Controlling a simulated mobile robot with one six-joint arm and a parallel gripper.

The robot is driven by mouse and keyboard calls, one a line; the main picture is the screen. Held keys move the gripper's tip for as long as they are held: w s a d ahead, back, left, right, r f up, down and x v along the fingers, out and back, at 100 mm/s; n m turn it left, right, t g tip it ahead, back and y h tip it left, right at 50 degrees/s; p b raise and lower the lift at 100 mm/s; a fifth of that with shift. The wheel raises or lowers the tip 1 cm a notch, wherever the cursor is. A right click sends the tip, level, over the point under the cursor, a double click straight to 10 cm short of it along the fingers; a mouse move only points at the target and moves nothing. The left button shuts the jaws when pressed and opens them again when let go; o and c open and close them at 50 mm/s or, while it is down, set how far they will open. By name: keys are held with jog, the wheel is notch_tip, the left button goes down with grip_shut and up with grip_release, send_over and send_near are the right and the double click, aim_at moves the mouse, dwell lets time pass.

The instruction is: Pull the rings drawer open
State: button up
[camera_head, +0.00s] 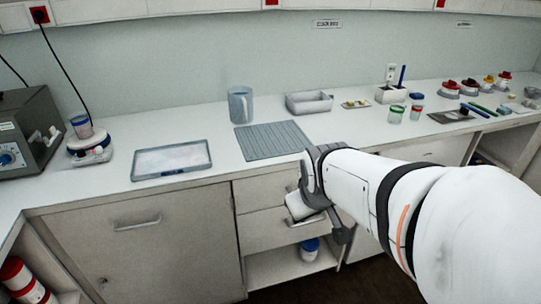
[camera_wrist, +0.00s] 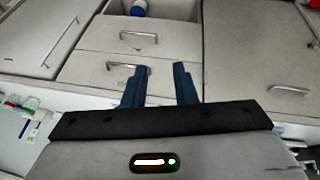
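Two shut drawers with pale fronts and metal bar handles sit one above the other under the counter: the upper drawer (camera_head: 262,192) and the lower drawer (camera_head: 262,230). The wrist view is upside down, so the upper drawer's handle (camera_wrist: 115,67) appears below the lower drawer's handle (camera_wrist: 138,37). A small label by the upper handle is unreadable, so I cannot tell which is the rings drawer. My gripper (camera_wrist: 162,68) is open and empty, its dark fingers apart. One finger overlaps an end of the upper handle in view; contact is unclear. In the head view my gripper (camera_head: 322,212) hides part of the drawer fronts.
An open shelf (camera_head: 275,272) below the drawers holds a blue-lidded jar (camera_head: 310,249). A cupboard door (camera_head: 140,245) is at left.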

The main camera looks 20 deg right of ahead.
jog(key=w+d+f+n+t+y+b, duration=0.1)
jog(key=w+d+f+n+t+b, duration=0.4)
jog(key=w+d+f+n+b, duration=0.5)
jog(key=w+d+f+n+t+y+b, duration=0.1)
jog(key=w+d+f+n+t+b, duration=0.45)
jog(key=w+f+b, duration=0.75)
jog(key=shift+n, duration=0.55)
jog(key=x, duration=0.2)
jog(key=b+x, duration=0.1)
jog(key=x, duration=0.1)
jog(key=r+b+x, duration=0.1)
jog(key=x, duration=0.1)
jog(key=shift+a, duration=0.3)
grip_shut()
